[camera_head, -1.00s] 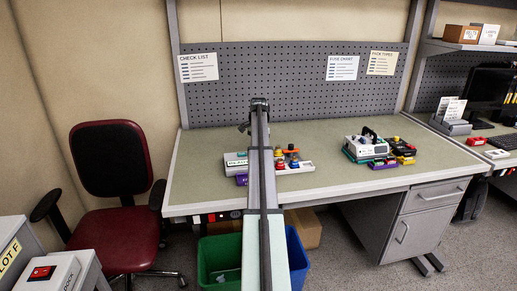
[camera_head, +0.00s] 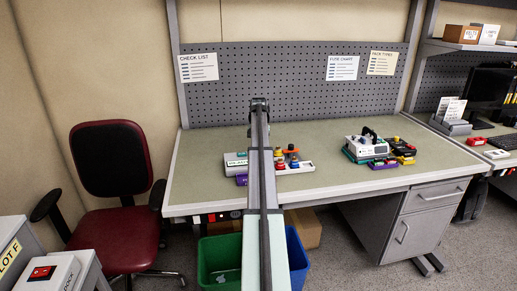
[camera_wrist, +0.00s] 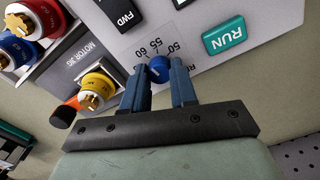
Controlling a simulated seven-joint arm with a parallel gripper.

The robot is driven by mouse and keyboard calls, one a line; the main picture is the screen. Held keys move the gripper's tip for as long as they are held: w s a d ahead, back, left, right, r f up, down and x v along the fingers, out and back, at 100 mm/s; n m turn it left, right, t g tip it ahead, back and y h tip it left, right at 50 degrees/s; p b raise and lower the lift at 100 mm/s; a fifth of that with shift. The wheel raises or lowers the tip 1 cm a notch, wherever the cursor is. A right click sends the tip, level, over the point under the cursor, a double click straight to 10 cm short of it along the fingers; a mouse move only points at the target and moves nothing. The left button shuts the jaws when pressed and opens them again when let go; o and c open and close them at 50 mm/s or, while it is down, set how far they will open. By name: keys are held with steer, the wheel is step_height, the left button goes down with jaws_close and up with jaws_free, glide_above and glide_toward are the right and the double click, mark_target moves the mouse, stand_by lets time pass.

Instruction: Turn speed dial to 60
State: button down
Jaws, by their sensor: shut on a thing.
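The speed dial (camera_wrist: 159,69) is a small blue knob on a light panel (camera_wrist: 195,50) in the wrist view. The printed marks 50, 55 and 60 are arranged around it and appear upside down. My gripper (camera_wrist: 160,73) is shut on the dial, one blue-grey finger on each side. I cannot clearly read which mark the dial points to. In the head view, my arm covers the dial and much of its unit (camera_head: 236,163).
In the wrist view, a green RUN button (camera_wrist: 224,34) and a black FWD button (camera_wrist: 120,12) are near the dial. A yellow connector (camera_wrist: 96,91) is left of the fingers, with an orange-and-black part (camera_wrist: 65,115) beyond it. Another device (camera_head: 366,147) stands on the bench (camera_head: 330,178).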

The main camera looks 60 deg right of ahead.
steer(key=shift+n, duration=0.8)
steer(key=c, duration=0.9)
jaws_free()
step_height(320, 180, up, 14)
steer(key=shift+f, duration=0.1)
steer(key=shift+w, duration=0.1)
